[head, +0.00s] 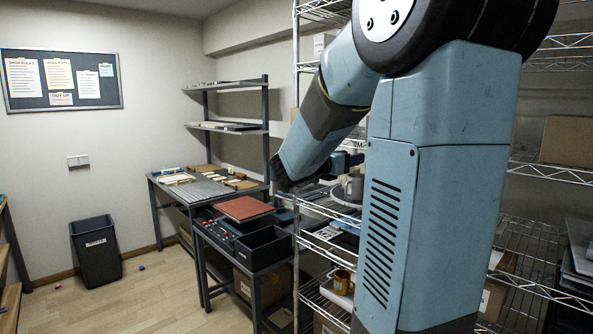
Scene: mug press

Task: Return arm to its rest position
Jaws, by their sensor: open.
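My arm rises at the right and bends down to the left, its wrist ending above the dark bench. My gripper (338,165) shows small and dark beyond the wrist, just left of my blue column and partly hidden. It is open, and I see nothing held in it. A grey mug (354,187) stands on a round pale plate (345,197) on the wire shelf, close below and right of the gripper. The column partly covers both.
Wire shelving (320,240) stands close around my arm and column. A black open tray (263,248) is at the bench front. A yellow-brown mug (342,281) sits on a lower shelf. A black bin (96,252) stands by the left wall. The floor at front left is mostly clear.

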